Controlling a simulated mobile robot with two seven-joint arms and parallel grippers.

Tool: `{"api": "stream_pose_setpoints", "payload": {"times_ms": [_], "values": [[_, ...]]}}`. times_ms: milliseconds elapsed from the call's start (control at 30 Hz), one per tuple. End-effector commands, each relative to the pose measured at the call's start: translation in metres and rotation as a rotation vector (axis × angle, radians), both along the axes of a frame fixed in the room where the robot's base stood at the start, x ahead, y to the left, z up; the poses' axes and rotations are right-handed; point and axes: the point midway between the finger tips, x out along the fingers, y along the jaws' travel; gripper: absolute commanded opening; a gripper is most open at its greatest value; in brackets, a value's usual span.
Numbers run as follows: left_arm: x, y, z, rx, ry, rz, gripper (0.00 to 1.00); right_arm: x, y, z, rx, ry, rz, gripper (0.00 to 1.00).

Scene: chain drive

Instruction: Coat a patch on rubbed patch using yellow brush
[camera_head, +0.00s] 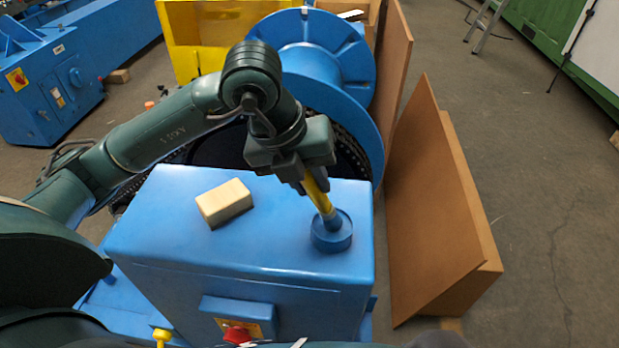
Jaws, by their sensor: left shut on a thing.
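My left gripper (309,183) is shut on the yellow brush (319,197), above the right part of the blue housing top (270,235). The brush points down and is tilted, with its lower end at a small round blue pot (333,241). The pot stands on the housing top. I cannot tell how deep the brush tip is in it, as the bristles are hidden. I cannot make out a rubbed patch; my arm covers much of the chain area behind the housing. My right gripper is not in view.
A pale wooden block (224,202) lies on the housing top to the left of the pot. A red button (238,334) is on the housing front. A large blue wheel (325,65) stands behind. Brown boards (425,210) lean at the right, with open floor beyond.

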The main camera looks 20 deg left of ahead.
Motion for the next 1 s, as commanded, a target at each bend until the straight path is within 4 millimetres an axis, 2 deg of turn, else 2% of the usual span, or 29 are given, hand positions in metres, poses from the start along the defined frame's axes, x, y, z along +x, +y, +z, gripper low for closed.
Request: {"api": "stream_pose_setpoints", "payload": {"times_ms": [567, 1000], "values": [[-0.001, 0.000, -0.001, 0.001, 0.006, -0.001, 0.01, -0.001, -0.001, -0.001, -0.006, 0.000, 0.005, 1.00], [0.000, 0.000, 0.032, 0.002, 0.002, 0.000, 0.01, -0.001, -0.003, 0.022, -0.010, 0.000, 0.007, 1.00]]}}
